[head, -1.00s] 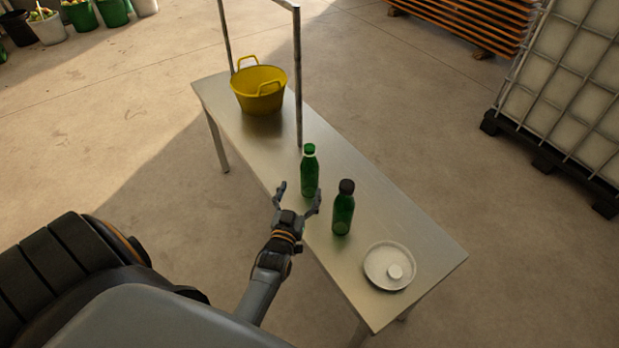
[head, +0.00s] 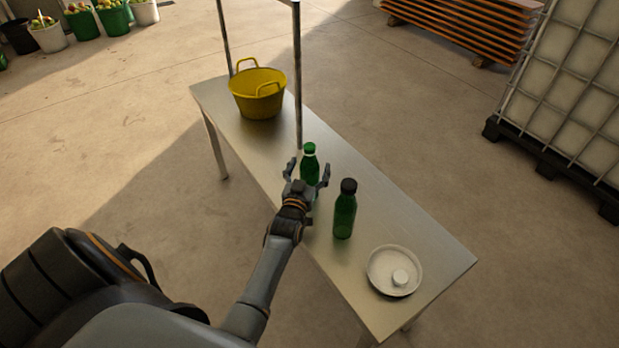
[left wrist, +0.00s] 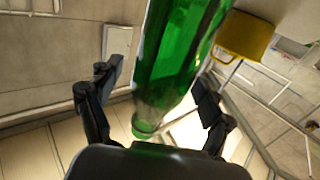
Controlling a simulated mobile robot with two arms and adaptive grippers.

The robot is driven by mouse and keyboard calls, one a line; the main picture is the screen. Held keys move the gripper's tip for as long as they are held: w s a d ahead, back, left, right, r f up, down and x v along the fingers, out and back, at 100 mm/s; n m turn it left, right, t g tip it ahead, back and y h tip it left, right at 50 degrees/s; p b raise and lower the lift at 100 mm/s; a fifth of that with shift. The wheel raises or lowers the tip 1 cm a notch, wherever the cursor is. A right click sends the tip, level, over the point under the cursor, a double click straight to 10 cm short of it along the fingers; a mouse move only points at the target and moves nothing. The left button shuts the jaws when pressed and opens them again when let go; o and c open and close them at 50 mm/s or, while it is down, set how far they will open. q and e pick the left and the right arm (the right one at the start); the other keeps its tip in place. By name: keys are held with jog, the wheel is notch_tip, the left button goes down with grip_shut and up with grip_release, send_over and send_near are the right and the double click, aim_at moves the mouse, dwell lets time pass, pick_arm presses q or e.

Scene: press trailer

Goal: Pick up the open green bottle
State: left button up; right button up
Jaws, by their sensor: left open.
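A green bottle with a green top and a pale neck ring (head: 309,157) stands upright on the metal table; I cannot tell if its mouth is open. A second green bottle with a black cap (head: 345,212) stands upright to its right and nearer. My left gripper (head: 308,172) is open at the first bottle, one finger on each side, and hides its lower part. In the left wrist view the green bottle (left wrist: 178,55) fills the space between the spread fingers (left wrist: 160,80). Both fingers look apart from the glass. My right gripper is not in view.
The narrow metal table (head: 420,242) holds a yellow tub (head: 258,98) at its far end and a round pale dish (head: 383,285) with a small white piece at its near end. A metal post (head: 297,80) rises beside the table behind the first bottle.

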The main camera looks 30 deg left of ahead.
pick_arm(q)
jog(key=c, duration=1.4)
jog(key=shift+c, duration=0.4)
jog(key=shift+r, duration=0.15)
